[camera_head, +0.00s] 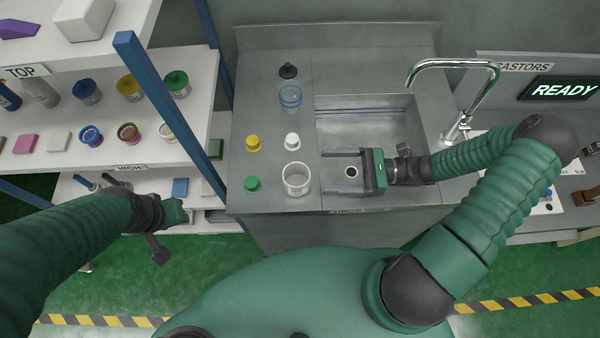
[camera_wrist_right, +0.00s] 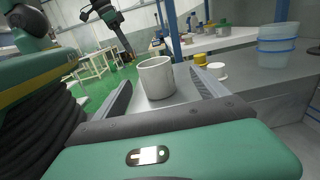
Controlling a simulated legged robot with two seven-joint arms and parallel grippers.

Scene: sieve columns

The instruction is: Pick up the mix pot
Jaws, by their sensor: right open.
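The mix pot, seemingly the pale open-topped cylinder (camera_head: 296,179), stands upright on the steel counter near its front edge. In the right wrist view the pot (camera_wrist_right: 155,78) appears ahead, between the two finger lines. My right gripper (camera_head: 329,171) is open and empty, just right of the pot, with its fingers pointing left toward it. A gap shows between fingertips and pot in the head view. My left gripper (camera_head: 172,215) hangs near the lower shelf at left; its jaws are not clear.
Yellow (camera_head: 253,143), white (camera_head: 292,141) and green (camera_head: 252,184) lidded items stand close to the pot. A blue-banded clear container (camera_head: 290,97) is behind. The sink (camera_head: 362,125) and tap (camera_head: 470,66) are right. A blue shelf post (camera_head: 165,105) rises at left.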

